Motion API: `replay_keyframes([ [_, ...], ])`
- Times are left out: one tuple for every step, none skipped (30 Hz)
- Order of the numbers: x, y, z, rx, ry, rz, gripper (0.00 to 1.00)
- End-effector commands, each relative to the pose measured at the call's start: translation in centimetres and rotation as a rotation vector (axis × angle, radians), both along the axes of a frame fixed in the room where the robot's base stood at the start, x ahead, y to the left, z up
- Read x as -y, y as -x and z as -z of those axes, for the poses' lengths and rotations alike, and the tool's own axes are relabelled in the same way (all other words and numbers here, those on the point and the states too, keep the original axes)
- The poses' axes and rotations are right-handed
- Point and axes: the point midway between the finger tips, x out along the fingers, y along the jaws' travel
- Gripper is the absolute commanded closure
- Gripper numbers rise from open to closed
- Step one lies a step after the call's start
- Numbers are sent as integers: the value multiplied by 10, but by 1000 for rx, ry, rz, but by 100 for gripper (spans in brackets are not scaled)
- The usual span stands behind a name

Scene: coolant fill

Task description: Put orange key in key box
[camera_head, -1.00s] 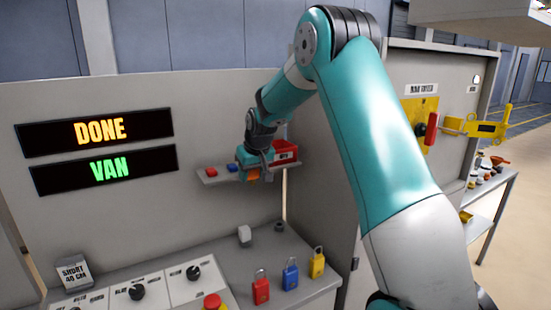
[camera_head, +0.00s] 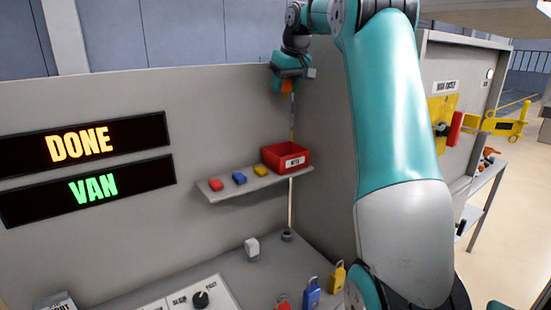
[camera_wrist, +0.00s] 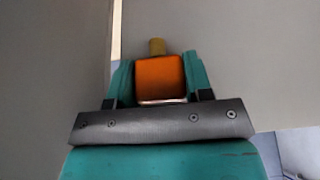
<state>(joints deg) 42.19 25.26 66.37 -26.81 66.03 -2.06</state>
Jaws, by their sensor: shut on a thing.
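The orange key (camera_wrist: 160,78) is held between the two fingers of my gripper (camera_wrist: 160,95) in the wrist view, with a brownish-yellow tip beyond it. In the head view the orange key (camera_head: 287,86) shows at the end of my gripper (camera_head: 288,88), high above the shelf. The red key box (camera_head: 286,158) sits at the right end of the shelf with a white label on its front. The gripper is above the box in the picture and apart from it; how far it is in depth I cannot tell.
The shelf (camera_head: 225,190) also holds a red key (camera_head: 215,184), a blue key (camera_head: 239,178) and a yellow key (camera_head: 261,171). Panel walls stand behind and to the right. Padlocks (camera_head: 311,292) and a control panel (camera_head: 190,297) are on the counter below.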

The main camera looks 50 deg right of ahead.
Motion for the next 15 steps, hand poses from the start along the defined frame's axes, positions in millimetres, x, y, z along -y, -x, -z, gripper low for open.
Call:
replay_keyframes([
  [1, 2, 5, -1, -3, 0, 72],
  [1, 2, 9, -2, -4, 0, 72],
  [0, 2, 18, -3, -5, 0, 72],
  [0, 3, 25, -5, -5, 1, 72],
  [0, 3, 33, -5, -5, -1, 72],
  [-1, 2, 43, -4, -7, -1, 72],
  [-1, 2, 52, -6, -6, -1, 72],
  [-1, 2, 60, -6, -5, -2, 72],
  [-1, 2, 70, -5, -7, -1, 72],
  [-1, 2, 79, -6, -6, -2, 72],
  [-2, 2, 87, -7, -5, -2, 72],
  [-1, 2, 98, -6, -6, -2, 72],
  [-1, 2, 105, -6, -6, -1, 72],
  [-1, 2, 113, -6, -5, -2, 72],
  [-1, 2, 122, -5, -5, -2, 72],
])
